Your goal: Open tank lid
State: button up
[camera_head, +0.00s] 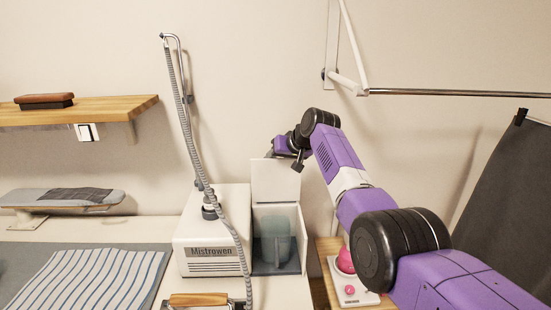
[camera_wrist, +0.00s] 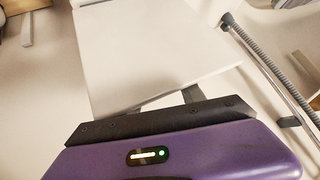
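The tank lid (camera_head: 275,183) is a flat white panel. It stands raised, about upright, at the back of the open white tank housing (camera_head: 298,220). A translucent grey-green tank (camera_head: 274,246) shows inside. My gripper (camera_head: 296,160) is at the top right edge of the lid; I cannot tell whether it touches. In the wrist view the lid (camera_wrist: 150,50) is the large white panel just past my gripper (camera_wrist: 165,101). The fingertips are mostly hidden behind the gripper's dark edge, so its opening is unclear.
The white Mistrowen steamer (camera_head: 212,235) with its grey hose and pole (camera_head: 184,110) stands directly left of the tank. An iron-like tool with a wooden handle (camera_head: 198,299) lies in front. A pink object on a white base (camera_head: 347,262) is at right, below my arm.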

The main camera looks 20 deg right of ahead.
jog(key=shift+s+d+f, duration=0.1)
jog(key=shift+s+f, duration=0.05)
jog(key=shift+f, duration=0.3)
notch_tip(320, 180, up, 9)
jog(key=s+d+p, duration=0.1)
jog(key=d+p, duration=0.2)
jog(key=p, duration=0.3)
jog(key=shift+s+p, duration=0.2)
jog(key=shift+p, duration=0.2)
dwell(0.3)
notch_tip(320, 180, up, 20)
jog(key=b, duration=0.1)
dwell(0.5)
